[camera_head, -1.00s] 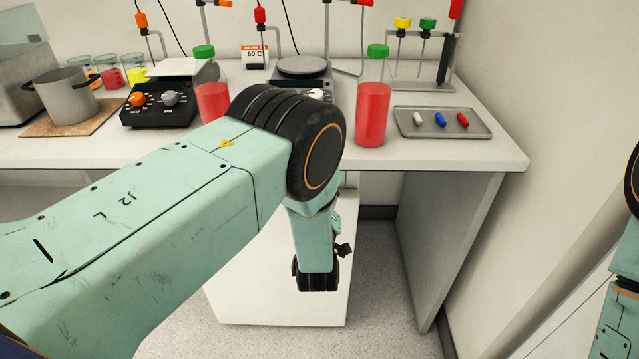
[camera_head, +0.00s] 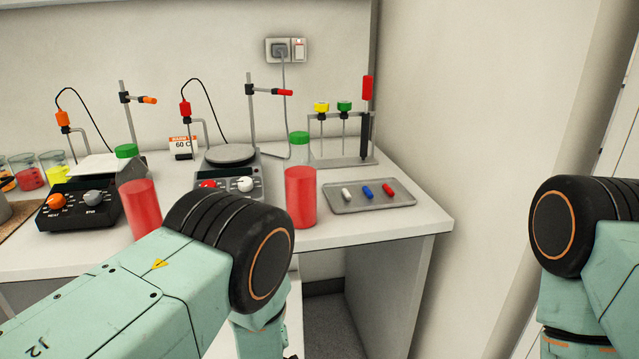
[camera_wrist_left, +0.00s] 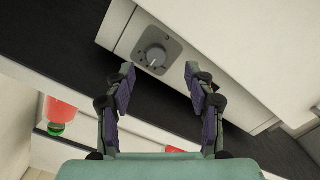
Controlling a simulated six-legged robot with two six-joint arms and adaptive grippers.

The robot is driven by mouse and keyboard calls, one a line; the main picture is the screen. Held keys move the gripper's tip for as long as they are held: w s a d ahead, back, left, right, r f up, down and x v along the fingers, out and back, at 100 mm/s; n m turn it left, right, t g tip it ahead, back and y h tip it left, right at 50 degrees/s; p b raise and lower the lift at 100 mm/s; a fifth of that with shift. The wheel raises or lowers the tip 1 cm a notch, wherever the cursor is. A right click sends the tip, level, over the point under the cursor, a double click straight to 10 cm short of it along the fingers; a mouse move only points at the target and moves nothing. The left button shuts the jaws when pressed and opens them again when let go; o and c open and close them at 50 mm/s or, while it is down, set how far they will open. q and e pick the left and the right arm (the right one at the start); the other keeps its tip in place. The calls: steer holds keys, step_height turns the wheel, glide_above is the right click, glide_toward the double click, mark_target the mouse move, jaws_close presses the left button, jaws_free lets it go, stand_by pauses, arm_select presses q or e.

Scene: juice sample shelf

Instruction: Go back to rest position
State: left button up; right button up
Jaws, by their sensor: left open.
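My left gripper (camera_wrist_left: 160,95) is open in the left wrist view, its two purple-padded fingers apart with nothing between them. Beyond the fingers is a white surface with a grey plate and a round dial (camera_wrist_left: 154,56). In the head view my left arm comes in from the lower left in front of the bench, and its gripper is out of the picture. Part of my right arm shows at the right edge; its gripper is out of the picture. Two bottles of red juice with green caps, one left (camera_head: 140,205) and one right (camera_head: 300,190), stand on the bench.
The white bench (camera_head: 400,226) holds two hotplate stirrers, left (camera_head: 75,205) and right (camera_head: 228,180), a grey tray (camera_head: 345,207) with small coloured pieces, and a stand (camera_head: 340,160). A wall (camera_head: 460,110) rises at the right. Beakers stand at the far left.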

arm_select(q)
steer(key=s+a+f+m+g+h, duration=0.2)
steer(key=s+f+m+g, duration=0.25)
steer(key=s+f, duration=0.4)
steer(key=s+a+f+m+g+h, duration=0.15)
steer(key=s+f+m+g, duration=0.35)
steer(key=s, duration=0.6)
steer(key=s+a+g, duration=0.1)
steer(key=s+g, duration=0.2)
steer(key=s, duration=0.7)
steer(key=s+a+g+h, duration=0.1)
steer(key=s+g, duration=0.3)
steer(key=s, duration=0.6)
steer(key=shift+s+a+r, duration=0.25)
steer(key=shift+s+a, duration=0.05)
steer(key=shift+s, duration=0.05)
steer(key=shift+m, duration=0.25)
steer(key=shift+c, duration=0.3)
